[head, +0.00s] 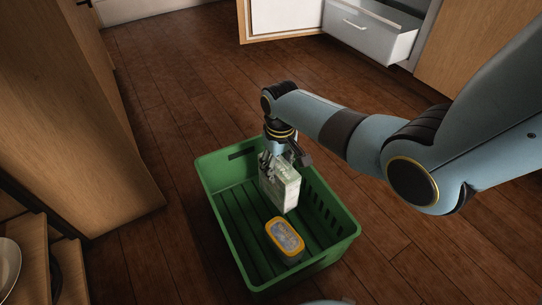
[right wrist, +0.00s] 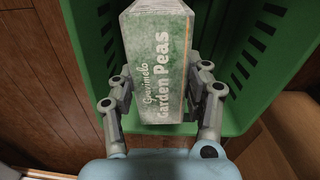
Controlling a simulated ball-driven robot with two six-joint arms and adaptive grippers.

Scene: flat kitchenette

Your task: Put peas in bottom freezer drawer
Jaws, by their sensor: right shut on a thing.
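The peas are a pale green box (head: 281,184) labelled "Garden Peas"; the box also shows large in the right wrist view (right wrist: 158,65). My right gripper (head: 272,164) is shut on the box, with a finger on each side of it in the right wrist view (right wrist: 158,105). The box is upright in or just above the green crate (head: 341,243); I cannot tell whether it touches the crate floor. The white freezer drawer (head: 368,29) is pulled open at the top right. My left gripper is not in view.
A yellow-rimmed tub (head: 285,237) lies in the crate close to the box. An open cabinet door (head: 284,20) is left of the drawer. A wooden cabinet (head: 75,120) stands at the left, with a plate (head: 8,262) on a shelf. The wooden floor (head: 200,60) between crate and drawer is clear.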

